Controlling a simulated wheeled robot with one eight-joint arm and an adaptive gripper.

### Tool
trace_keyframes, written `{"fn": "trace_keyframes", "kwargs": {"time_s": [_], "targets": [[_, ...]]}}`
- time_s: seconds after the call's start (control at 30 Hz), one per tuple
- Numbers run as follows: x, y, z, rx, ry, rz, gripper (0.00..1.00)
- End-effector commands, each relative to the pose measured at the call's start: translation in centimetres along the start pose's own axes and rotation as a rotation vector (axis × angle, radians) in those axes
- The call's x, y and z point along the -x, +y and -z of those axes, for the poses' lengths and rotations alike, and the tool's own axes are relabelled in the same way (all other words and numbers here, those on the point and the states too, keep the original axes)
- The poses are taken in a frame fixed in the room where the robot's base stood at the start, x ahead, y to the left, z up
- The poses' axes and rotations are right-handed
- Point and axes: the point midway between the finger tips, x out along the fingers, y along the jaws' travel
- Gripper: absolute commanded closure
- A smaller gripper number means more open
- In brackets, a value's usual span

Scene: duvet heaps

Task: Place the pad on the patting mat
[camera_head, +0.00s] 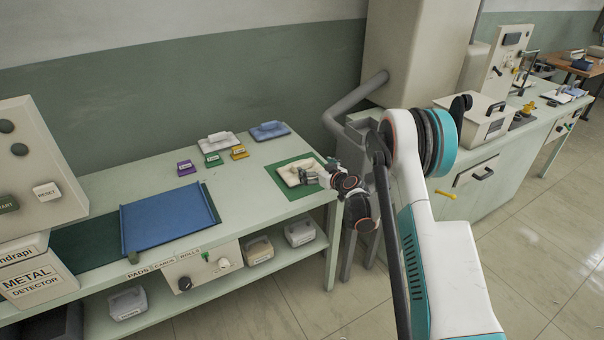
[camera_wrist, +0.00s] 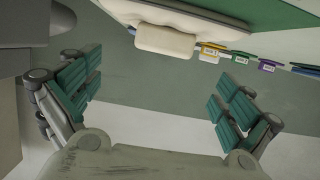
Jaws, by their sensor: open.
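A cream pad (camera_head: 296,173) with a raised handle lies on the green patting mat (camera_head: 284,189) at the right end of the table. In the wrist view, the cream pad (camera_wrist: 165,41) shows at the top, with part of the green mat (camera_wrist: 285,12) behind it. My gripper (camera_head: 319,176) is at the pad's right side in the head view and covers part of the mat there. In the wrist view, my gripper (camera_wrist: 158,95) is open, its green fingers wide apart with nothing between them. The pad lies beyond the fingers, apart from them.
A white pad (camera_head: 217,142) and a blue pad (camera_head: 269,131) lie at the table's back. Purple (camera_head: 186,168), green (camera_head: 213,159) and yellow (camera_head: 239,152) labelled blocks stand nearby. A blue sheet (camera_head: 166,217) covers the left. More pads sit on the lower shelf (camera_head: 200,295).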

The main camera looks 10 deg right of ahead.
Motion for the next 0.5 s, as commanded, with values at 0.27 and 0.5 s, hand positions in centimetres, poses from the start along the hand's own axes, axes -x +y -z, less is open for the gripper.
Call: {"fn": "trace_keyframes", "kwargs": {"time_s": [0.27,0.5], "targets": [[-2.9,-0.1,0.0,-0.001,0.0,0.0,0.02],[-5.7,-0.5,-0.3,-0.001,0.0,0.002,0.02]]}}
